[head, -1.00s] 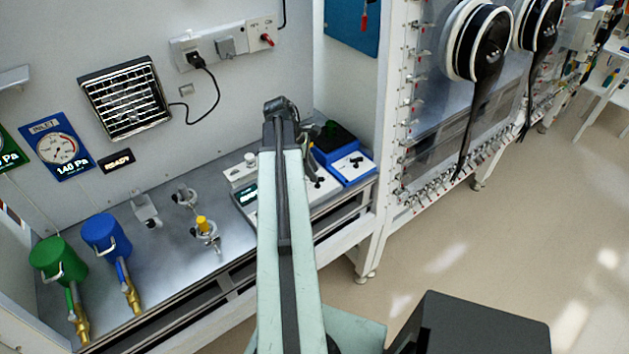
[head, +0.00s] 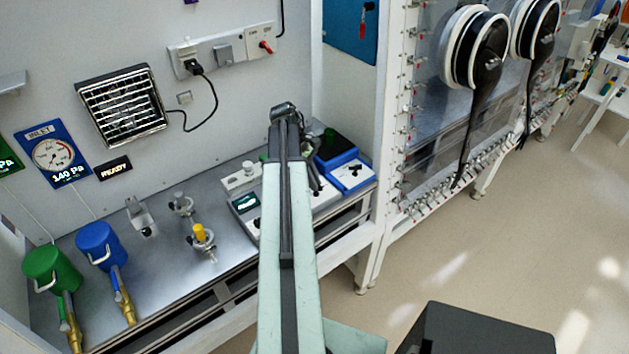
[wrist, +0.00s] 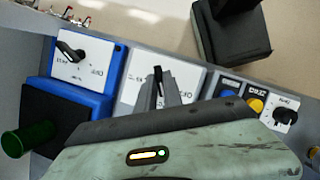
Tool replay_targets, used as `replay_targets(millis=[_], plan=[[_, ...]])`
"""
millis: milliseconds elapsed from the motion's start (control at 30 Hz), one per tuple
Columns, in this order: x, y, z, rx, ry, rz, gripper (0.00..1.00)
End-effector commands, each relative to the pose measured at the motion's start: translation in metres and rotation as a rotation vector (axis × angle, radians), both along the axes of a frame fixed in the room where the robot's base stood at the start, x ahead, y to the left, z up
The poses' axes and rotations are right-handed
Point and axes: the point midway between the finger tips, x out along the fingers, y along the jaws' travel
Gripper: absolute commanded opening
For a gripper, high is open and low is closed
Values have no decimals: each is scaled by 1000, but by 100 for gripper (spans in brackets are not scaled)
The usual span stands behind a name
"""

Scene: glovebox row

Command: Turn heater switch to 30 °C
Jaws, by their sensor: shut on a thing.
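In the wrist view my gripper (wrist: 160,92) is shut on a black knob (wrist: 158,74) on a white panel (wrist: 188,72). The panel carries the word OFF and a few marks too small to read. The fingers hide the lower part of the knob, and its exact setting is unclear. In the head view the panel (head: 324,188) is partly behind my arm, and the fingertips are hard to make out. I cannot read a heater label on it.
Left of the gripper in the wrist view is a blue box (wrist: 108,55) with another black knob (wrist: 70,50). A green pot (head: 52,268) and blue pot (head: 101,245) stand on the bench.

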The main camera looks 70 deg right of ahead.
Motion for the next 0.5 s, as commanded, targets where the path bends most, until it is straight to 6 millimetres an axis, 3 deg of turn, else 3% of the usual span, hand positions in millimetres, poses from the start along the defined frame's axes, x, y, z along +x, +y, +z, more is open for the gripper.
replay_targets(millis=[367,400,433,500], plan=[[0,-1,0,-2,-1,-73,0],[0,-1,0,-2,-1,-72,19],[0,-1,0,-2,-1,-72,28],[0,-1,0,-2,-1,-72,33]])
